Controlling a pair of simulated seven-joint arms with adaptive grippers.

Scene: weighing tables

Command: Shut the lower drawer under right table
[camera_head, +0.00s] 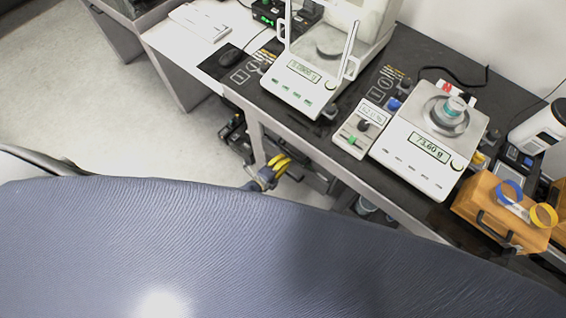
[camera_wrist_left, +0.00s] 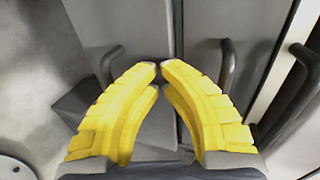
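My left gripper (camera_head: 277,168) is low beside the front of the right table (camera_head: 345,170) in the head view. In the left wrist view its yellow fingers (camera_wrist_left: 160,68) meet at the tips, with nothing visible between them. Beyond them are grey drawer fronts with dark bar handles. The front nearest the floor, which looks like the lower drawer (camera_wrist_left: 115,22), has a handle (camera_wrist_left: 110,65) just left of the fingertips. Another handle (camera_wrist_left: 227,65) is to their right. The fingers hide part of the fronts, and I cannot tell how far the drawer is out. My right gripper is not in view.
On the table stand an enclosed balance (camera_head: 300,90), an open balance (camera_head: 405,165) reading 73.60 g with a small container (camera_head: 454,106), and a wooden box (camera_head: 485,215). Another handle (camera_wrist_left: 300,85) is at the right of the wrist view. The floor (camera_head: 90,120) at left is clear.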

